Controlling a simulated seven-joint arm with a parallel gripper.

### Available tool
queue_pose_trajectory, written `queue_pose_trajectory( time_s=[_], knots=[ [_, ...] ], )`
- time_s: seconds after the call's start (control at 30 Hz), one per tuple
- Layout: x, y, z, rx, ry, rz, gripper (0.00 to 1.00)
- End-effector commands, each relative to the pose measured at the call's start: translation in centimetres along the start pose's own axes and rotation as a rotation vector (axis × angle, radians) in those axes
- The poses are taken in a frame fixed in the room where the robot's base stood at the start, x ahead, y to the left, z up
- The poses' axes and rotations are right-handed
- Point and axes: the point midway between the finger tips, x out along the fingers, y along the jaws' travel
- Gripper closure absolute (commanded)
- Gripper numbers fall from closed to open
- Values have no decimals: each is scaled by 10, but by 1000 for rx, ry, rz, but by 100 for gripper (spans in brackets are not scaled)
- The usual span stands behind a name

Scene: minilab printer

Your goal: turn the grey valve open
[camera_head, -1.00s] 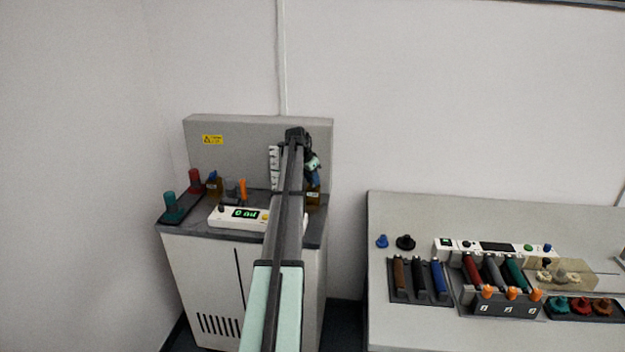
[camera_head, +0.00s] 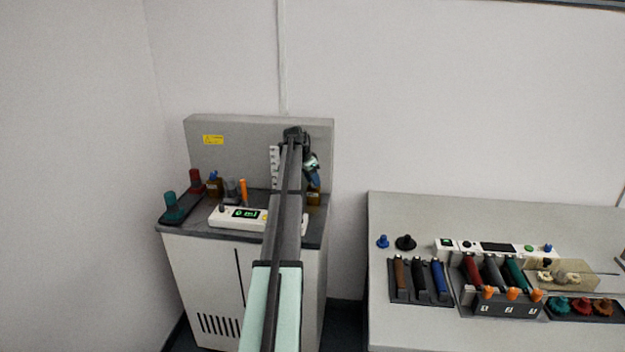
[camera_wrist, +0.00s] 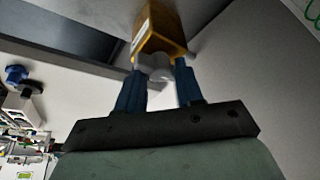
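The grey valve handle (camera_wrist: 155,66), a pale grey knob on an amber-brown block (camera_wrist: 157,32), shows in the wrist view. The block also shows in the head view (camera_head: 313,198), at the right end of the cabinet top; its handle is not clear there. My gripper (camera_wrist: 159,72) has its two blue fingers on either side of the handle, with their tips close below the block. The handle fills most of the gap; contact on both sides cannot be told. In the head view my gripper (camera_head: 314,183) reaches down just above the block, partly behind my arm.
A white unit with a green display (camera_head: 245,213) sits at the cabinet's front edge. A second brown block (camera_head: 214,188), a grey part and an orange stick (camera_head: 243,191) stand left of my arm. A crowded bench is at the right.

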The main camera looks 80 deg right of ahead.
Motion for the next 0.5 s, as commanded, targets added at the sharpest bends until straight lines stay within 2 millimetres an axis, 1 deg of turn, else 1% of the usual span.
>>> queue_pose_trajectory(
  time_s=[0.03,0.13,0.17,0.37,0.5],
  knots=[
    [0,0,0,0,0,0,59],
    [0,0,0,-1,1,-1,49],
    [0,0,0,-1,1,-1,48],
    [0,0,0,-1,1,-1,48],
    [-7,0,-1,-1,2,-2,48]
  ],
)
